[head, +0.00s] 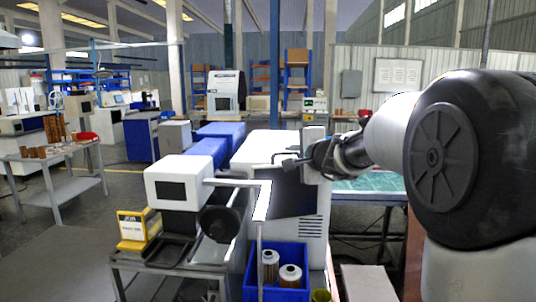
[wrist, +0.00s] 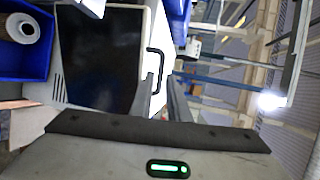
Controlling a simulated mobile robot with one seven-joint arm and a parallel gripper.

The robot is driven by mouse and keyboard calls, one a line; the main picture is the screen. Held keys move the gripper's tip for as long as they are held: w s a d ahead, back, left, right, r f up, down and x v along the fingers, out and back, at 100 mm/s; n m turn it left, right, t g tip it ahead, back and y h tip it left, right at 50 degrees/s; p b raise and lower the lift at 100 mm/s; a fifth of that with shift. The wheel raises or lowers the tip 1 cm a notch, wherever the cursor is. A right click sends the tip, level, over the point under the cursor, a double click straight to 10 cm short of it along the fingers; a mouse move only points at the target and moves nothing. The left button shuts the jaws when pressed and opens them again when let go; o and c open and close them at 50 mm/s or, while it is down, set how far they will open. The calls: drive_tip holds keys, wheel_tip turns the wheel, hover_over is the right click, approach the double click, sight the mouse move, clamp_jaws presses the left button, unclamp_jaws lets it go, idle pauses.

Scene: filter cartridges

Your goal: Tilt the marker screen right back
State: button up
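The marker screen is a dark panel in a pale frame (head: 292,192) on the front of a white machine. In the wrist view the dark panel (wrist: 100,55) fills the upper left, with a black bar handle (wrist: 161,66) at its right edge. My gripper (head: 287,163) is at the top of the panel in the head view and hides part of that edge. In the wrist view its fingers (wrist: 162,78) stand apart, with the handle bar in line with the gap. I cannot tell whether they touch it.
A blue bin (head: 275,293) with filter cartridges (head: 290,276) stands below the panel. A white box with a dark window (head: 171,191) and a white bracket (head: 263,201) are to the left. A green-topped table (head: 370,183) is behind on the right.

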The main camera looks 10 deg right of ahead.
sight(287, 153)
drive_tip(key=x, duration=0.5)
drive_tip(key=shift+w, duration=0.15)
clamp_jaws()
drive_tip(key=shift+p, duration=0.3)
idle(1.0)
